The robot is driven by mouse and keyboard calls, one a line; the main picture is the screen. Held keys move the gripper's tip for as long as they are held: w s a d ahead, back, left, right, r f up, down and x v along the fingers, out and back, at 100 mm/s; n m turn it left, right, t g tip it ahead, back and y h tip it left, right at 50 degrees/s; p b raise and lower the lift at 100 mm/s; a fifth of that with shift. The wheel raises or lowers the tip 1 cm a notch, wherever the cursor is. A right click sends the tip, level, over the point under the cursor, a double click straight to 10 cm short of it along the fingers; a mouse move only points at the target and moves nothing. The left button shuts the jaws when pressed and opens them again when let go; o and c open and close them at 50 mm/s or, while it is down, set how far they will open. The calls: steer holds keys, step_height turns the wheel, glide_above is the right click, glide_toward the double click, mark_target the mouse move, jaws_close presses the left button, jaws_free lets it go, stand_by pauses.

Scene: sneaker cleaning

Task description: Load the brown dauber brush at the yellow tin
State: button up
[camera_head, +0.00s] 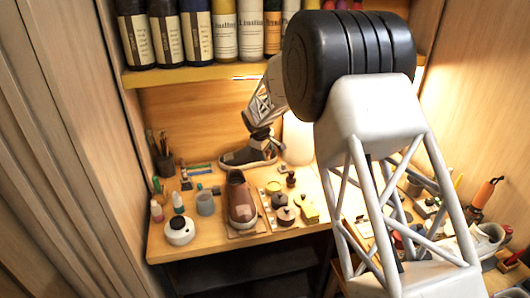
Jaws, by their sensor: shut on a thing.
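My gripper (262,138) is at the back of the bench, low over or beside a dark grey sneaker (238,159). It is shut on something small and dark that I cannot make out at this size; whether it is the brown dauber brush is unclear. A small round yellow tin (273,187) sits on the bench to the right of the brown shoe, in front of the gripper and slightly right. Another yellowish piece (308,213) lies further right and nearer. Dark round pots (285,216) with knobs stand between them.
A brown shoe (240,200) stands on a board at the front middle. A grey cup (205,203), a white round jar (179,231) and small bottles (157,211) are at left. A brush holder (164,164) stands at the back left. Bottles (194,35) line the shelf above.

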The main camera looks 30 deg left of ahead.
steer(key=o, duration=0.4)
steer(key=c, duration=0.3)
steer(key=shift+s+d, duration=1)
steer(key=shift+d, duration=0.25)
steer(key=shift+s+d, duration=1)
steer(key=shift+d, duration=0.2)
steer(key=shift+s+d, duration=1)
steer(key=shift+d, duration=0.25)
steer(key=shift+c, duration=0.2)
